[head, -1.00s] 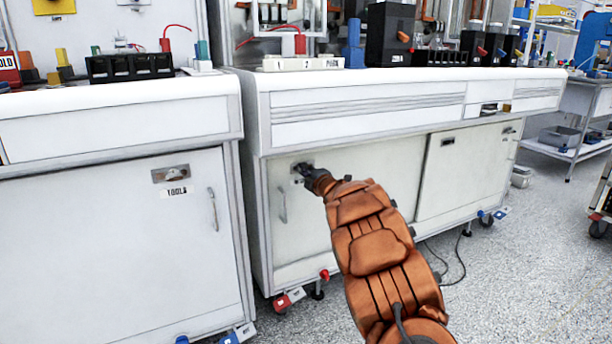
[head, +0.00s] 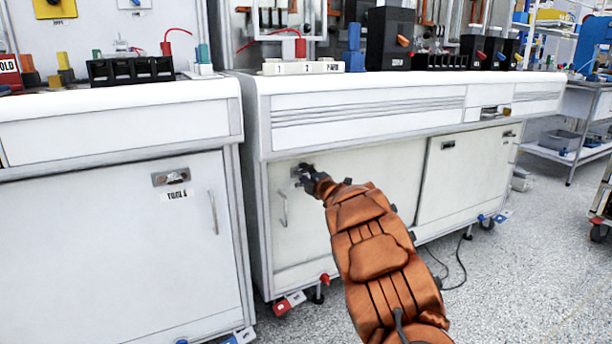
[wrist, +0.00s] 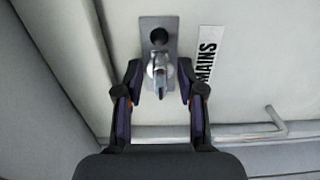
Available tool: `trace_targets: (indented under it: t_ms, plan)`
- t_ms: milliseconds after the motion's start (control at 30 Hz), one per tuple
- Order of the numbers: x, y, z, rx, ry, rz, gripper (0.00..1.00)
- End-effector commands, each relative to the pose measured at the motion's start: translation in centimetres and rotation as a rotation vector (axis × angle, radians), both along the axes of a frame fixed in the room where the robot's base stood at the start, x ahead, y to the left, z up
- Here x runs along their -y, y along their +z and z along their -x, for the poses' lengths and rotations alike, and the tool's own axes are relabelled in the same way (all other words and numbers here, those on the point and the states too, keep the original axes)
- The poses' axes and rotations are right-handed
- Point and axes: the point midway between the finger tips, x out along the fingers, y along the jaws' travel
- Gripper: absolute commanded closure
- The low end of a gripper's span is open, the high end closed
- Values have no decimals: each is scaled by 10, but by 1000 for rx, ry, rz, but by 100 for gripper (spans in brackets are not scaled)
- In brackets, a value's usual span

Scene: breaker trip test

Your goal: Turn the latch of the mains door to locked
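The mains door (head: 302,228) is the white cabinet door under the middle bench, with its label MAINS (wrist: 207,55) readable in the wrist view. Its latch (wrist: 160,70) is a silver knob on a grey metal plate with a dark round spot. In the wrist view my gripper (wrist: 159,82) is open, one finger on each side of the latch knob, with gaps on both sides. In the head view my gripper (head: 305,172) is at the door's upper part and hides most of the latch plate (head: 296,171).
The mains door's bar handle (head: 284,210) is left of my gripper; it also shows in the wrist view (wrist: 278,122). The TOOLS door (head: 110,250) with its own latch is at left. Another cabinet door (head: 465,170) is at right.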

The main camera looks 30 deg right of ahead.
Motion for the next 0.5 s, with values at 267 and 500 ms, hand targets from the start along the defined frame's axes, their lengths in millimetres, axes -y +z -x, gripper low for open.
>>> trace_targets:
  t_ms: [267, 500]
  plan:
    - [0, 0, 6, -2, -1, 0, 61]
    - [-2, 0, 30, -1, -1, -1, 61]
